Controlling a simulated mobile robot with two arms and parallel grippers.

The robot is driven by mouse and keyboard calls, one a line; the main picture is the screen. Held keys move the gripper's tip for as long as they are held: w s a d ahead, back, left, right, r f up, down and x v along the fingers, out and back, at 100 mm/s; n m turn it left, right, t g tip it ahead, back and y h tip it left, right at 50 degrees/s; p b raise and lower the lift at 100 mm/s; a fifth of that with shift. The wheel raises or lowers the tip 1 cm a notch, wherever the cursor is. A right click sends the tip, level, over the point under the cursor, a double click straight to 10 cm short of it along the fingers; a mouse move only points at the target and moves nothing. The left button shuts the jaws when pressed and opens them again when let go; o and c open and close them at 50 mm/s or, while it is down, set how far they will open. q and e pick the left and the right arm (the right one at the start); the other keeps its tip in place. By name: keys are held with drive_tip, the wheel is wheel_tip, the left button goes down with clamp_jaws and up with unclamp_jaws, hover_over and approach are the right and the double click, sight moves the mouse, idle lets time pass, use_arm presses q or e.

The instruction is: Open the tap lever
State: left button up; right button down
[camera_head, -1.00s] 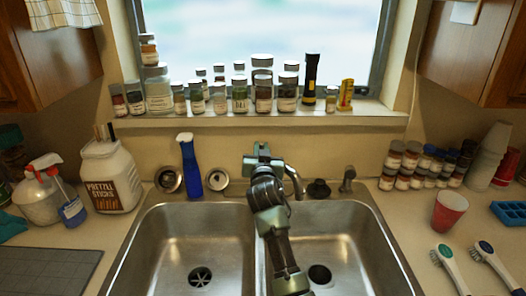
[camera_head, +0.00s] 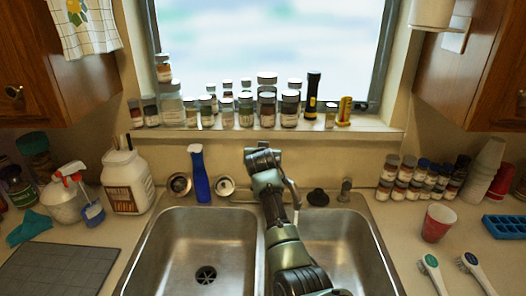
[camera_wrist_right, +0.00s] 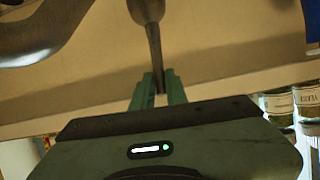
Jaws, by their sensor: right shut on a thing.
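The tap stands behind the double sink, and in the head view its spout (camera_head: 295,194) shows just right of my arm. In the wrist view the thick dark curve of the spout (camera_wrist_right: 38,38) is at the upper left. The thin dark tap lever (camera_wrist_right: 154,45) runs down from a rounded base at the top of that view. My right gripper (camera_wrist_right: 157,88) is shut on the lever's end, one green finger on each side. In the head view my right gripper (camera_head: 262,157) is over the tap and hides the lever. My left gripper is out of view.
A blue spray bottle (camera_head: 200,175) stands left of the tap, beside two round metal pieces. A black stopper (camera_head: 318,197) and a small metal fitting (camera_head: 346,188) are to the right. Several jars line the windowsill (camera_head: 250,136) behind. Both sink basins look empty.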

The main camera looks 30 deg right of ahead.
drive_tip(key=c, duration=1.4)
unclamp_jaws()
drive_tip(key=shift+w+r, duration=0.1)
drive_tip(key=shift+r, duration=0.05)
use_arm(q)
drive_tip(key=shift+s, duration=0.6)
use_arm(e)
drive_tip(key=shift+d, duration=0.1)
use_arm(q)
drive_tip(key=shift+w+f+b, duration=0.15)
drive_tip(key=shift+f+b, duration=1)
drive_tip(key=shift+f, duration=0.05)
use_arm(e)
drive_tip(key=v, duration=0.7)
drive_tip(key=shift+s, duration=0.3)
